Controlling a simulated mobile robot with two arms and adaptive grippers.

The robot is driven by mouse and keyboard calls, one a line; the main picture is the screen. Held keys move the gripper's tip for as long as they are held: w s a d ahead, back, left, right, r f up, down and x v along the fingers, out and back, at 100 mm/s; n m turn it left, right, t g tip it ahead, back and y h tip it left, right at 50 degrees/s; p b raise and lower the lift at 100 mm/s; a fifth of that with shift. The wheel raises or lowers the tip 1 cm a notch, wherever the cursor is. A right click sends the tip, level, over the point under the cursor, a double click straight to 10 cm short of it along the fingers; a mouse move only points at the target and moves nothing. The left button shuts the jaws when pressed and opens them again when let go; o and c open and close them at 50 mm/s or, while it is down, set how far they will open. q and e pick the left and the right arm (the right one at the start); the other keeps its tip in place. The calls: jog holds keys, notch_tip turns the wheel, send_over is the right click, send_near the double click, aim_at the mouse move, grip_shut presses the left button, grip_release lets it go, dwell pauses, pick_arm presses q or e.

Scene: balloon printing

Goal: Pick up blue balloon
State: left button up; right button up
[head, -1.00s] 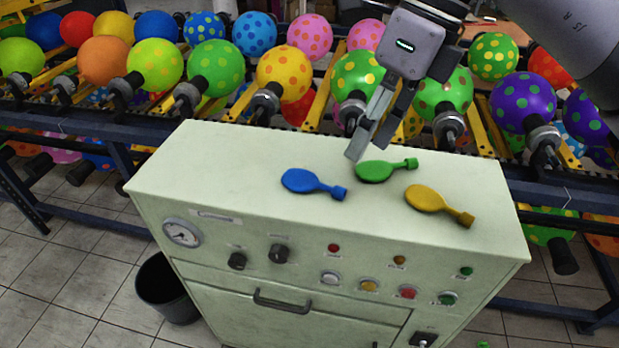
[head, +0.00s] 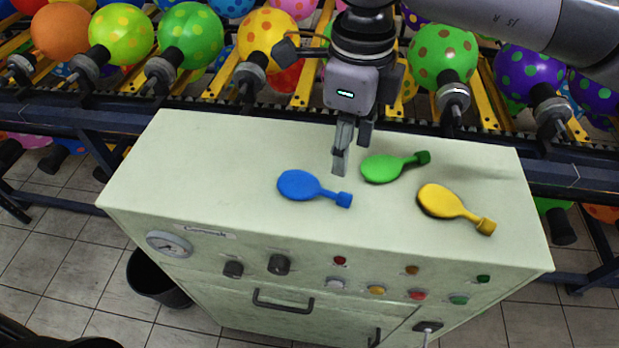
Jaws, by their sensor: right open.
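A flat blue balloon (head: 300,185) lies on the pale green top of the machine cabinet (head: 190,165), its neck pointing right. A green balloon (head: 381,168) and a yellow balloon (head: 440,202) lie to its right. My right gripper (head: 340,168) points down above the cabinet top, just behind and to the right of the blue balloon, between it and the green one. It is open and holds nothing; its fingers are seen nearly edge-on. My left gripper is not in view.
Behind the cabinet runs a rack with inflated dotted balloons (head: 190,38) on dark holders. The cabinet front has a gauge (head: 169,244), knobs, buttons and a drawer handle (head: 283,300). A black bin (head: 152,280) stands at its left. The left part of the top is clear.

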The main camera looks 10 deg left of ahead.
jog(key=p, duration=0.1)
send_over(343, 195)
notch_tip(343, 195, down, 5)
jog(key=shift+a+f, duration=0.1)
jog(key=shift+a, duration=0.05)
notch_tip(343, 195, down, 2)
jog(key=shift+s+f+p, duration=0.1)
jog(key=shift+f+p, duration=0.05)
jog(key=shift+p, duration=0.8)
notch_tip(343, 195, down, 4)
jog(key=shift+r+p, duration=0.25)
jog(key=shift+p, duration=0.7)
jog(key=shift+f, duration=0.45)
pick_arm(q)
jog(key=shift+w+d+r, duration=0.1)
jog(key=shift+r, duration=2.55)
pick_arm(e)
jog(key=c, duration=0.8)
